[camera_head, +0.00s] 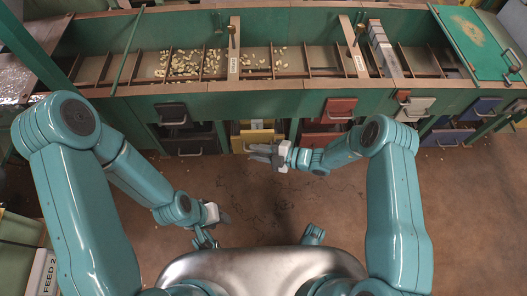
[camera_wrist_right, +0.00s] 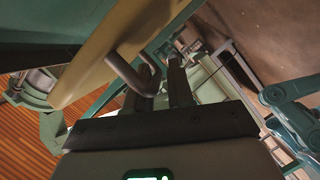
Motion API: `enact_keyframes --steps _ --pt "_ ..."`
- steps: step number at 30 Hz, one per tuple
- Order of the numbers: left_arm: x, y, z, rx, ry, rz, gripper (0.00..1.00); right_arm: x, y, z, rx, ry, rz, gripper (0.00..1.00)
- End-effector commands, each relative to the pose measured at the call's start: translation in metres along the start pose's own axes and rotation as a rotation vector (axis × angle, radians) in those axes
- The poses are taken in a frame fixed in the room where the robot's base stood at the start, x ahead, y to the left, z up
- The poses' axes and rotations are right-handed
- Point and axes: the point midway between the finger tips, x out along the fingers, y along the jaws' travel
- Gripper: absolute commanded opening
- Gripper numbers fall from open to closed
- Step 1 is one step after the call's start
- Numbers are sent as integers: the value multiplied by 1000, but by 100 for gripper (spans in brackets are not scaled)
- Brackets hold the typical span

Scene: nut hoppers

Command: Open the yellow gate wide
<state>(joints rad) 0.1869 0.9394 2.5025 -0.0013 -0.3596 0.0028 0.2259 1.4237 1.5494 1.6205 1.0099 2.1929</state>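The yellow gate (camera_head: 254,134) is in the lower front wall of the green hopper trough, between a dark gate and a red gate. In the right wrist view its yellow panel (camera_wrist_right: 102,48) is close at the upper left, with a grey bar handle (camera_wrist_right: 130,74). My right gripper (camera_head: 262,153) is just in front of the gate at handle height. In its wrist view the two fingers (camera_wrist_right: 163,84) stand apart, with the handle's end at the left finger; whether they touch is unclear. My left gripper (camera_head: 213,230) hangs low, away from the gates; its opening is unclear.
A dark gate (camera_head: 173,114), a red gate (camera_head: 339,109) and blue gates (camera_head: 447,137) line the same front wall. The trough above holds loose nuts (camera_head: 187,64) in compartments. The brown floor in front of the gates is clear.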

Motion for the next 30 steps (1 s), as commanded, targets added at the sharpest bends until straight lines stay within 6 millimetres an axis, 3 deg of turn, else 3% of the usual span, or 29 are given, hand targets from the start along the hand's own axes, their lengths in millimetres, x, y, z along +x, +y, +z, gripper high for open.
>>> enact_keyframes --steps 5,8,21,24,30 --pt "-1 0 0 0 0 0 43 -3 1 0 0 -1 0 21" --pt "-5 2 1 2 -3 0 43 -14 2 0 1 -2 1 21" --pt "-26 13 7 17 -17 2 43 -125 3 0 2 -5 1 21" --pt "-28 14 7 17 -17 2 43 -143 2 0 0 -3 1 21" --pt "-30 15 7 17 -17 2 43 -161 1 1 1 0 0 21"
